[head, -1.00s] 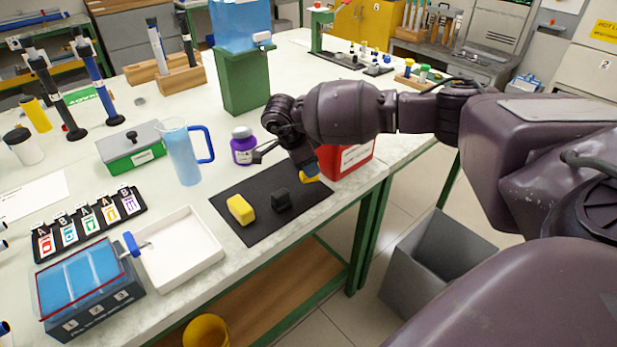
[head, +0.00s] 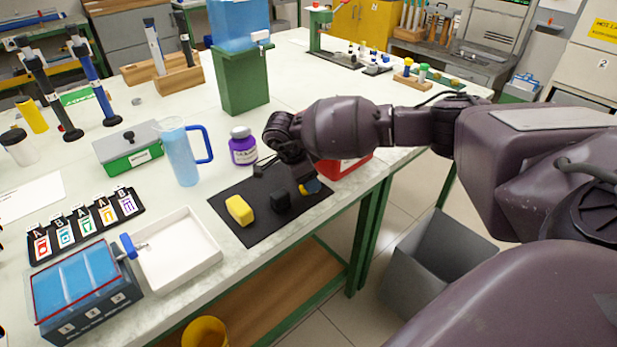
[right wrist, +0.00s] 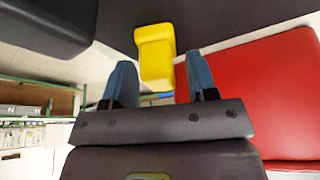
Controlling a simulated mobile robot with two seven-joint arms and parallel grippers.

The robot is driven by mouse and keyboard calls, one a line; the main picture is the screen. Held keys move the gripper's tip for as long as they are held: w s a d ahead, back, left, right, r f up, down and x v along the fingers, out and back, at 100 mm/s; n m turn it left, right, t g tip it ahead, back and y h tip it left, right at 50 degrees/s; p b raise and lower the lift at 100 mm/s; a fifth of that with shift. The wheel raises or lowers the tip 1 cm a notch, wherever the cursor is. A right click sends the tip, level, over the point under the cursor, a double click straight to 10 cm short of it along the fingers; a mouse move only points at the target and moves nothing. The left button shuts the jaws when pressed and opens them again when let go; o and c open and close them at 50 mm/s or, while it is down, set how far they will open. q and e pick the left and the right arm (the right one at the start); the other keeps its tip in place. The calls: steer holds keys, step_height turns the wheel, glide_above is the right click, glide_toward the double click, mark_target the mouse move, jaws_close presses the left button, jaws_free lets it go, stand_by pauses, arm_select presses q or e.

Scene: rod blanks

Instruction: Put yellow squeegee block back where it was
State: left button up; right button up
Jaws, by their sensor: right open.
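A yellow stepped block with a wider head, which looks like the squeegee block (right wrist: 155,55), lies on the black mat (head: 249,231) near its right end. In the head view it is mostly hidden behind my right gripper (head: 308,187). In the right wrist view my right gripper (right wrist: 160,72) is open, its two blue fingertips on either side of the block's near part, with gaps showing. Another yellow block (head: 239,210) sits at the mat's left, with a black block (head: 281,200) between the two. My left gripper is not in view.
A red container (head: 343,170) stands close beside the mat, behind my right gripper. A purple-labelled jar (head: 243,147) and a blue pitcher (head: 183,155) stand behind the mat. A white tray (head: 178,262) lies to its left. The table's front edge is close.

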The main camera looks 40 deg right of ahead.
steer(key=p+v, duration=0.1)
steer(key=v, duration=1.1)
steer(key=shift+r, duration=0.1)
stand_by(0.4)
